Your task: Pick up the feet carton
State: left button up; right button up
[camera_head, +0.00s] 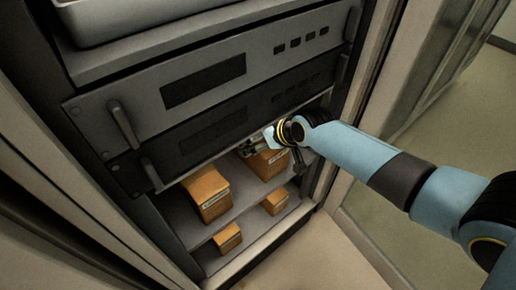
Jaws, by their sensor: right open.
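Several orange-brown cartons with pale labels sit on the two lower shelves of the rack; the labels are too small to read, so I cannot tell which is the feet carton. A larger carton (207,192) is at the left of the upper shelf, and another larger carton (268,168) is to its right. Below are a small carton (276,201) at the right and a small carton (228,238) at the left. My right gripper (272,152) is open at the upper right carton, partly covering its top; I cannot tell whether they touch. My left gripper is out of view.
Two dark rack units with handles (124,124) hang close above the cartons. A grey tray (120,18) lies on top. The cabinet's side frame (362,110) stands just right of the gripper. Open floor (440,150) lies to the right.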

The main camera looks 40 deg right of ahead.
jog(key=shift+c, duration=0.4)
jog(key=c, duration=1.4)
jog(key=shift+o, duration=0.2)
jog(key=shift+w+r, duration=0.1)
jog(key=shift+r, duration=0.1)
